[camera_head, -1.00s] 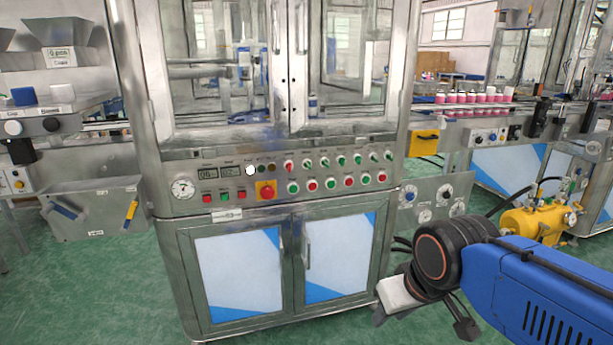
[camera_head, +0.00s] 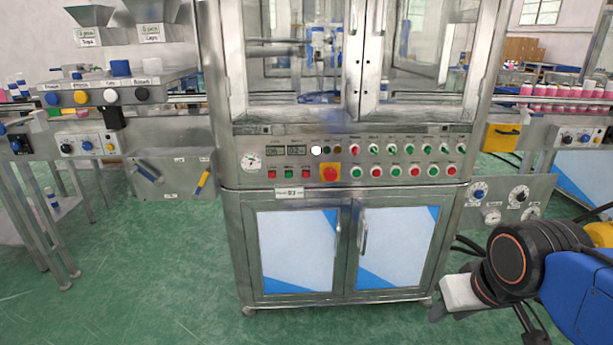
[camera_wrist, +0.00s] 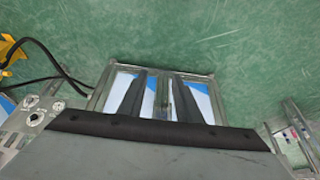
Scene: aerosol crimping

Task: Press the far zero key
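The steel machine's control panel (camera_head: 400,157) faces me in the head view. At its left are two small displays (camera_head: 286,150), with a row of small keys below: red (camera_head: 271,174), green (camera_head: 289,174) and red (camera_head: 305,174). Their labels are too small to read, so I cannot tell which is the far zero key. My gripper (camera_wrist: 160,76) shows two dark fingers apart with nothing between them in the wrist view, where the cabinet doors lie beyond. My arm is low at the right in the head view, well away from the keys.
A side panel with levers (camera_head: 175,174) projects at left; a dial panel (camera_head: 505,198) at right. Green floor ahead is clear.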

